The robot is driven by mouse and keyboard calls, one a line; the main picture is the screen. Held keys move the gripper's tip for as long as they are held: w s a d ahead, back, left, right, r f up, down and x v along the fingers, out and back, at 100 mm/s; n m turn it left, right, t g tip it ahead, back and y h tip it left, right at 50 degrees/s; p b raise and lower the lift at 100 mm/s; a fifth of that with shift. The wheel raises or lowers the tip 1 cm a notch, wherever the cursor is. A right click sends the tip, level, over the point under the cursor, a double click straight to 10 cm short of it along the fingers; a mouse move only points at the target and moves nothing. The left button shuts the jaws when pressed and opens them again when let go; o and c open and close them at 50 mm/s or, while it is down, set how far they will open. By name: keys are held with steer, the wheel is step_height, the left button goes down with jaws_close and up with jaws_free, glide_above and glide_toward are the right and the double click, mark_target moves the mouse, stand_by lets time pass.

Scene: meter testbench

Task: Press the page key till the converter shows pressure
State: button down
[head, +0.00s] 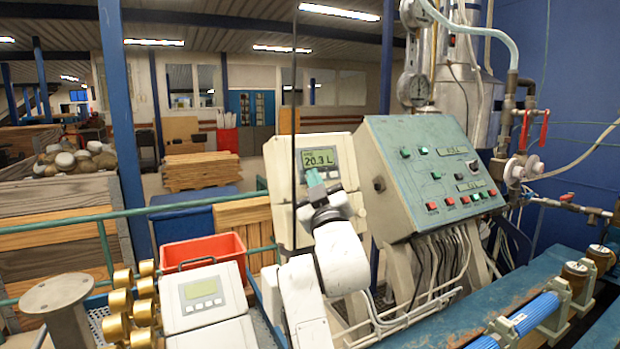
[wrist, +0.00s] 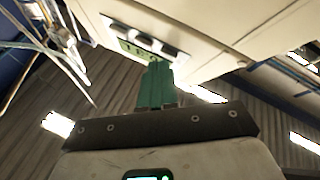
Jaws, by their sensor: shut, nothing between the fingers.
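The converter (head: 284,172) is a pale upright box with a small display (head: 319,158) reading 20.3 L; smaller text above the number is too fine to read. My gripper (head: 313,176) is shut and empty, its green fingertips just below the display, over the key row. In the wrist view, the shut fingers (wrist: 158,78) point at the row of keys (wrist: 145,42) on the converter's underside-seen face (wrist: 215,35). The key labels are not readable, and my gripper hides part of the row in the head view.
A second pale unit (head: 203,312) with a display and keys stands front left, beside brass fittings (head: 120,305). A sloped control panel (head: 430,175) with buttons stands close right of the converter. A red bin (head: 205,252) and a green rail (head: 60,240) lie to the left.

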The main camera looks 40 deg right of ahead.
steer(key=shift+s+a+r, duration=0.15)
steer(key=shift+s+r, duration=0.05)
steer(key=shift+s, duration=0.35)
steer(key=shift+w+f, duration=0.1)
steer(key=shift+w, duration=0.3)
steer(key=shift+w+f+b, duration=0.1)
steer(key=shift+w+b, duration=0.2)
steer(key=shift+b, duration=0.1)
stand_by(1.1)
steer(key=shift+s+r+p, duration=0.2)
steer(key=shift+s+p, duration=0.2)
steer(key=shift+s, duration=0.3)
steer(key=shift+s, duration=0.1)
